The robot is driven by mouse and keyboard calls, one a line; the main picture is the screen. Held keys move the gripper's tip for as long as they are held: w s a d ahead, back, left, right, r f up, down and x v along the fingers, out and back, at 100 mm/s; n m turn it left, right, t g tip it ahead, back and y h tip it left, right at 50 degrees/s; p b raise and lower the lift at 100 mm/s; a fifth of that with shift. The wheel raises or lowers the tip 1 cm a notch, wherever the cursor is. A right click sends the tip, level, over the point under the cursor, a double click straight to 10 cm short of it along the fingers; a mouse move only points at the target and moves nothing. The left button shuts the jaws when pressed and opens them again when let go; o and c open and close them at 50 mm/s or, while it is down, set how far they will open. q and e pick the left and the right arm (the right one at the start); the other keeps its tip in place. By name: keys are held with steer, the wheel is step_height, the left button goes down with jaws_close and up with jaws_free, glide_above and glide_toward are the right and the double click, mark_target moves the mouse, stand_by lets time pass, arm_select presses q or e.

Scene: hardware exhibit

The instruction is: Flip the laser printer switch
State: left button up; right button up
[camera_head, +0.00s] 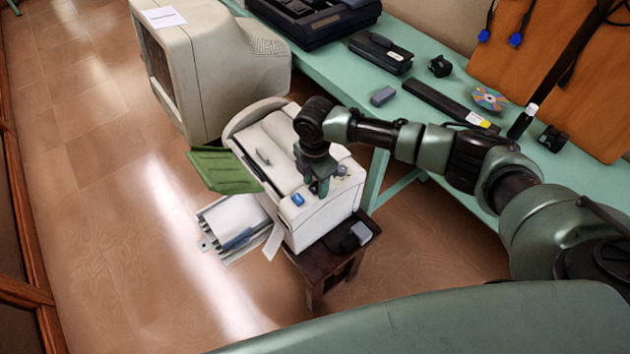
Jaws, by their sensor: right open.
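The laser printer (322,216) is a cream box on a small dark wooden stand (318,266). A green tray (222,169) sticks out at its left, and a paper tray (232,222) lies lower down at its front left. A blue button (297,199) and a small round grey knob (342,170) show on its top near edge; I cannot tell which is the switch. My right gripper (319,186) points down over the printer's top, between the blue button and the knob. It is open and I see nothing in it. Whether it touches the printer is unclear. My left gripper is not in view.
An old CRT monitor (225,62) stands close behind the printer. A green table (340,75) at the back right carries a black device (385,53), a long dark bar (445,101) and a disc (489,97). The wooden floor at left is clear.

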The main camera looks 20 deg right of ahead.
jaws_close()
steer(key=shift+d+f+g+y+b, duration=0.1)
steer(key=shift+d+g+y+b, duration=0.2)
steer(key=shift+y, duration=0.3)
steer(key=shift+w+d+f+g+y+b, duration=0.1)
steer(key=shift+g+y+b, duration=0.05)
steer(key=shift+y+b, duration=0.35)
steer(key=shift+w+d+f+g+y+b, duration=0.1)
steer(key=shift+g+y+b, duration=0.05)
steer(key=shift+y+b, duration=0.3)
steer(key=shift+r+y+b, duration=0.25)
steer(key=shift+y+b, duration=0.15)
steer(key=shift+y, duration=0.15)
steer(key=shift+r, duration=0.2)
jaws_free()
steer(key=shift+d+r, duration=0.1)
